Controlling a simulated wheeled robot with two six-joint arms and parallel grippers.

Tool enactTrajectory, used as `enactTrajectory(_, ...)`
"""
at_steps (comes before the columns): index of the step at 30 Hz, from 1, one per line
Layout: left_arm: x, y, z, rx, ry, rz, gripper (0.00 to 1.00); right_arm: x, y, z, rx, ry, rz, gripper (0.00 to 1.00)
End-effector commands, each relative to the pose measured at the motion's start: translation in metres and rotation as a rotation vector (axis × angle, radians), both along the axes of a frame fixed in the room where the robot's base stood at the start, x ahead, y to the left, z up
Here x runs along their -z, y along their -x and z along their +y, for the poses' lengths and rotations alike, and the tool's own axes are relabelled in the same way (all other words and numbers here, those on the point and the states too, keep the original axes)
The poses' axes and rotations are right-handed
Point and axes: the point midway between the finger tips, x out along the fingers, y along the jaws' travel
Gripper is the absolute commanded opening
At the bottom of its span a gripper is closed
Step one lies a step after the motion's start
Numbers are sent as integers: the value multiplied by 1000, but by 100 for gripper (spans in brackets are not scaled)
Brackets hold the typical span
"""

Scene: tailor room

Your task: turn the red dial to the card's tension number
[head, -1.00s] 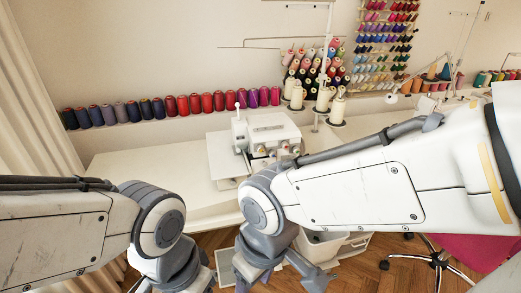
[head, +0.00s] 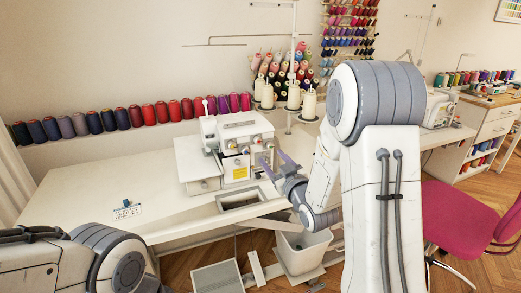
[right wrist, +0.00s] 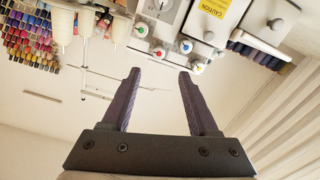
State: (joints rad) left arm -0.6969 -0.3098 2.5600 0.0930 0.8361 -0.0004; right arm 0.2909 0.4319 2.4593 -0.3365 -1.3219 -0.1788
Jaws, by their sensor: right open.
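The white overlock machine (head: 232,138) stands on the white table. My left gripper is out of frame.
Thread cones (head: 267,95) stand on the machine's rack. A row of spools (head: 135,115) lines the wall behind. A white bin (head: 303,255) is below the table edge. A pink chair (head: 460,215) stands at right. The table left of the machine is mostly clear.

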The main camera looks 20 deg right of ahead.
Motion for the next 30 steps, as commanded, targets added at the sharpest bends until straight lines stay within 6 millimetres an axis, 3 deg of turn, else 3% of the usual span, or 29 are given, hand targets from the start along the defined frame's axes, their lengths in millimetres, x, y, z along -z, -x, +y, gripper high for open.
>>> enactTrajectory(5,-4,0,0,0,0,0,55,-3,-18,-1,0,0,-15,60)
enactTrajectory(18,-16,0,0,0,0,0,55,-2,-92,2,0,0,-12,60)
enactTrajectory(30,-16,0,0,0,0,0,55,-1,-104,3,1,0,-12,60)
